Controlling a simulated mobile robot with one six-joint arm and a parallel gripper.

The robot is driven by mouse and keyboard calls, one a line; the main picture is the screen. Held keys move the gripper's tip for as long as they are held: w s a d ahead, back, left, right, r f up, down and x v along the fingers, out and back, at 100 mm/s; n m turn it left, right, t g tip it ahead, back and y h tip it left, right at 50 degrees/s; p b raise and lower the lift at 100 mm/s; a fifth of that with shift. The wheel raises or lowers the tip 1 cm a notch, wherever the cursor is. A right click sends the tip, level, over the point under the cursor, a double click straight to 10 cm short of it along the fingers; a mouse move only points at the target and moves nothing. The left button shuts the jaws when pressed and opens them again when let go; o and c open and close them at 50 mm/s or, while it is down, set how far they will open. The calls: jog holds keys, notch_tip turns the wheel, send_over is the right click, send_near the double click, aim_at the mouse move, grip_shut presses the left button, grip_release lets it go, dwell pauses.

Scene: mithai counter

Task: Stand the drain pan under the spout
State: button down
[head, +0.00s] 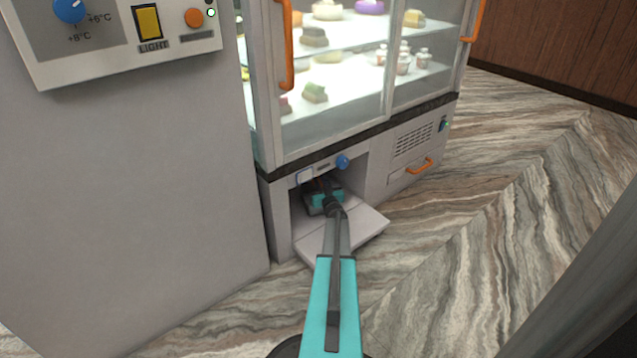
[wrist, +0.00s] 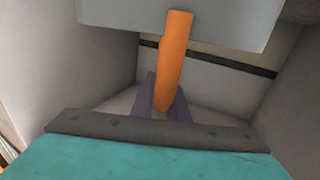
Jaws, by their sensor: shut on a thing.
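In the wrist view a pale grey pan-like box (wrist: 185,22) fills the top, with an orange handle (wrist: 174,60) pointing down toward my gripper. I take it to be the drain pan. My gripper (wrist: 163,98) has its dark purple fingers at the handle and is shut on it. In the head view my gripper (head: 325,188) is inside the open lower bay of the display case; my arm and wrist cover most of the pan. I cannot make out the spout in either view, nor tell whether the pan touches the bay floor.
The bay's lowered flap (head: 365,228) lies under my arm. A blue knob (head: 342,161) sits above the opening, near its top edge. The glass case (head: 340,110) stands overhead, and a grey cabinet (head: 130,190) is close on the left. The marble floor (head: 480,220) is clear to the right.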

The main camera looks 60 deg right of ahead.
jog(key=c, duration=1.7)
grip_release()
jog(key=shift+r, duration=0.1)
jog(key=shift+s+a, duration=0.2)
jog(key=shift+s, duration=0.05)
jog(key=p+v, duration=0.4)
jog(key=v, duration=0.7)
jog(key=shift+s+a, duration=0.15)
